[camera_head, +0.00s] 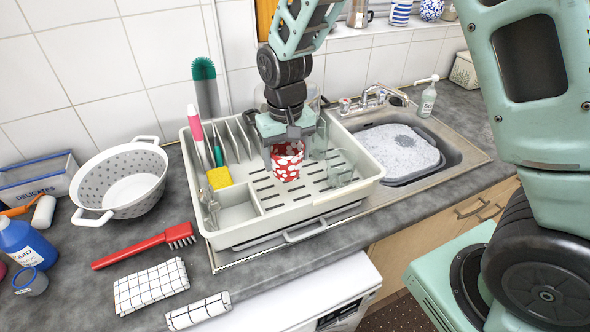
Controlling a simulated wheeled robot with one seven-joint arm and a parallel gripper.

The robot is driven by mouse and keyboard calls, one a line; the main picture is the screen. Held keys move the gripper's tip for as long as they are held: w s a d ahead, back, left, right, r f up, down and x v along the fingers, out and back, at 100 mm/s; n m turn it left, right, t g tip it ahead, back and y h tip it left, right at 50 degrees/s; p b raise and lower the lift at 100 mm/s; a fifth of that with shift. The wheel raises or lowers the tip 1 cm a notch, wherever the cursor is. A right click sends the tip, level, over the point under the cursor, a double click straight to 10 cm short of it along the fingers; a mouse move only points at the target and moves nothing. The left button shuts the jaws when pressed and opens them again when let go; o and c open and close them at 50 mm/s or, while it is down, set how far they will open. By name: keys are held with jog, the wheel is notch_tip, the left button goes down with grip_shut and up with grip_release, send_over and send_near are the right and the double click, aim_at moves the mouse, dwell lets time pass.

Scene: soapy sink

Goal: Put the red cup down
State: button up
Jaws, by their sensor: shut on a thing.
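The red cup (286,165) has white patches and shows below my gripper (287,143), in and over the dish rack. My gripper points down and is shut on the cup at its upper part. The dish rack (358,190) is a pale grey tray with slots in its floor, set beside the sink. The cup looks upright. I cannot tell whether its base touches the rack floor. My gripper hides the cup's rim and part of the rack behind it.
A clear glass (340,171) stands in the rack to the right of the cup. A yellow sponge (219,178) and brushes are at the rack's left. The sink (397,150) holds soapy water. A colander (122,180) and a red brush (146,245) lie left on the counter.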

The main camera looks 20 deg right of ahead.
notch_tip(320, 180, down, 9)
jog(key=p, duration=0.2)
jog(key=shift+f+p, duration=0.15)
jog(key=shift+p, duration=0.2)
jog(key=shift+f, duration=0.15)
jog(key=o, duration=1.1)
notch_tip(320, 180, up, 12)
jog(key=b, duration=0.4)
jog(key=s+a+r+n, duration=0.2)
jog(key=s, duration=0.6)
jog(key=s+a+r+n, duration=0.2)
jog(key=s+n, duration=0.1)
jog(key=s, duration=0.5)
jog(key=s+a+r+n, duration=0.2)
jog(key=s, duration=0.7)
jog(key=shift+r+n+y, duration=0.15)
jog(key=shift+n+y, duration=0.15)
jog(key=shift+n, duration=0.1)
